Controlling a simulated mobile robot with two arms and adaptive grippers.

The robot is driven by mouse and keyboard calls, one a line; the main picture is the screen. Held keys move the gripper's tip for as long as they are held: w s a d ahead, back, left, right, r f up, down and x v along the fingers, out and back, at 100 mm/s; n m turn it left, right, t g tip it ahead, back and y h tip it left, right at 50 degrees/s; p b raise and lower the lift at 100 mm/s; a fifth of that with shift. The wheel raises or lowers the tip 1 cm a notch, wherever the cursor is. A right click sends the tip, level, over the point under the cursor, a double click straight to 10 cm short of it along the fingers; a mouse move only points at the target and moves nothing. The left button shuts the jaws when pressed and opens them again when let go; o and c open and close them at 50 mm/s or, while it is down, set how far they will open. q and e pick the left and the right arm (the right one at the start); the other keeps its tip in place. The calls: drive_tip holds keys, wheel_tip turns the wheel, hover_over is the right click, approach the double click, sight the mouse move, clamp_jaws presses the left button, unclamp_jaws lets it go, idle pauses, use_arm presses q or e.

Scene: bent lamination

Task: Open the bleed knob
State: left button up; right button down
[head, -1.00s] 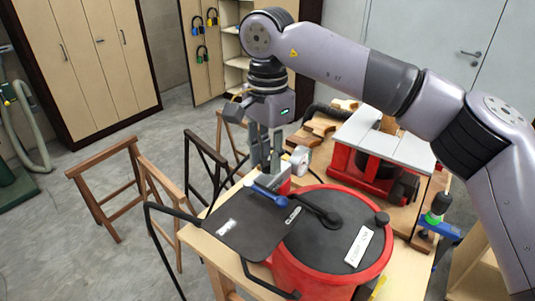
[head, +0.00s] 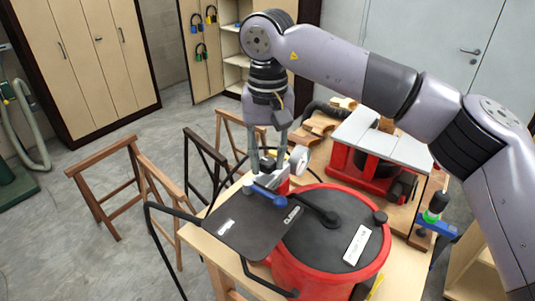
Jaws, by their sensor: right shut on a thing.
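A red pressure pot (head: 300,268) with a dark round lid stands on the wooden table. A white round gauge (head: 299,159) is at its back left edge, beside a blue-handled valve (head: 268,195). My right gripper (head: 268,170) points down just left of the gauge and above the blue handle. Its fingers are shut on a small dark part, which seems to be the bleed knob (head: 267,163); the fingers hide much of it. My left gripper is not in view.
A dark flat plate (head: 254,229) with labels lies left of the lid. A red machine with a grey top (head: 370,135) stands behind the pot, near wooden blocks (head: 318,128). Wooden sawhorses (head: 105,170) stand at left on open floor.

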sight(267, 161)
drive_tip(key=shift+r+n, duration=0.15)
drive_tip(key=shift+n, duration=0.75)
drive_tip(key=c, duration=1.2)
unclamp_jaws()
drive_tip(key=shift+c, duration=0.2)
wheel_tip(267, 161, up, 12)
